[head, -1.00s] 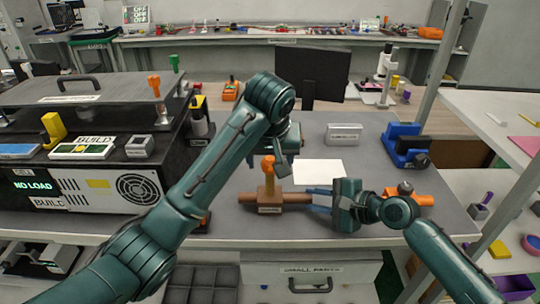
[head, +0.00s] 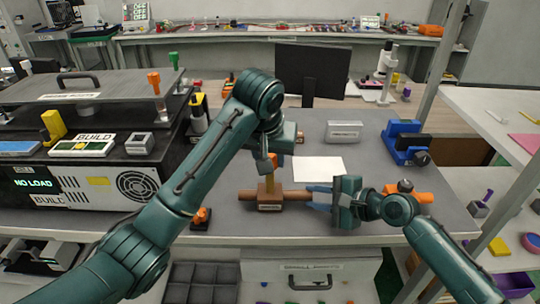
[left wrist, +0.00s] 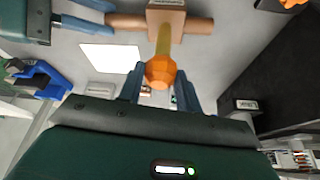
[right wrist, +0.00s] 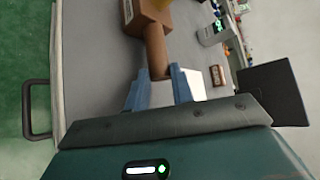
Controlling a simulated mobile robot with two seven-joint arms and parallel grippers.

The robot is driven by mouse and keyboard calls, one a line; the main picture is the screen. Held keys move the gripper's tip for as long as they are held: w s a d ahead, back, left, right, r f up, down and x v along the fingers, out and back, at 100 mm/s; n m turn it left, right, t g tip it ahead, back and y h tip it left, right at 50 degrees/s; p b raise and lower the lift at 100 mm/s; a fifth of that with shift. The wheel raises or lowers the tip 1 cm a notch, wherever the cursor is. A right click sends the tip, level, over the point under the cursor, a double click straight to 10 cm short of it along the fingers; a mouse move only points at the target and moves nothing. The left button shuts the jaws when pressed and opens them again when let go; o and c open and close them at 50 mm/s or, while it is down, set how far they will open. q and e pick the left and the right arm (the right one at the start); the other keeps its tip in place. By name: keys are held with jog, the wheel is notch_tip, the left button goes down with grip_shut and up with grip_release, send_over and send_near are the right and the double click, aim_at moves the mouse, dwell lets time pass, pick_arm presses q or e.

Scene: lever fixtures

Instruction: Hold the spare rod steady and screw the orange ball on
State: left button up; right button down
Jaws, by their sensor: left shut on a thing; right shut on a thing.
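A brown horizontal rod (head: 246,197) passes through a wooden block (head: 269,205) on the bench. A yellowish stem (left wrist: 163,40) stands from the block, with the orange ball (left wrist: 160,72) on its end. My left gripper (head: 268,163) is over the stem from above and shut on the ball, which sits between its blue fingers in the left wrist view. My right gripper (head: 318,196) is shut on the rod's right end; the right wrist view shows the rod (right wrist: 155,50) between its fingers. The ball is mostly hidden in the head view. Its thread is not visible.
A white sheet (head: 318,170) and a grey box (head: 344,132) lie behind the block. A blue fixture (head: 405,143) stands right, a black-and-white machine (head: 85,185) left. A small orange-topped piece (head: 201,216) is near the front edge, under my left arm.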

pick_arm(q)
jog(key=o, duration=0.7)
jog(key=shift+m, duration=0.4)
jog(key=shift+c, duration=0.2)
jog(key=o, duration=0.5)
jog(key=v, duration=1.2)
jog(key=shift+a, duration=0.15)
pick_arm(e)
jog(key=c, duration=1.1)
grip_release()
jog(key=shift+f, duration=0.1)
jog(key=shift+s, duration=0.1)
